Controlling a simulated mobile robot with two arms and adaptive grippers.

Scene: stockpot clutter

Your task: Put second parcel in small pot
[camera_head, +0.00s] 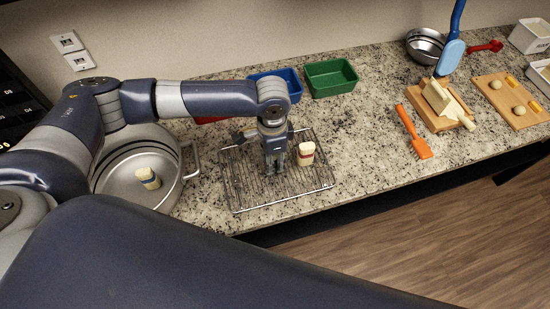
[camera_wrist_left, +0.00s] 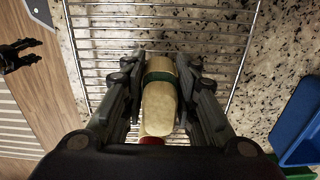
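A pale parcel with a green band (camera_wrist_left: 160,100) lies between the two fingers of my left gripper (camera_wrist_left: 160,78), which look closed on its sides. In the head view my left gripper (camera_head: 275,168) points down over the wire rack (camera_head: 244,190) and hides this parcel. A pale parcel with a red band (camera_head: 306,153) stands on the rack just right of the gripper. The metal pot (camera_head: 116,178) at left holds another pale parcel with a dark band (camera_head: 148,178). My right gripper (camera_wrist_left: 30,52) shows at the left wrist view's edge, apparently open and empty.
A blue tray (camera_head: 290,75) and a green tray (camera_head: 331,78) stand behind the rack. Farther right are an orange brush (camera_head: 413,132), wooden boards (camera_head: 495,85) and a metal bowl (camera_head: 426,46). The pot's handle (camera_head: 192,160) lies close to the rack.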

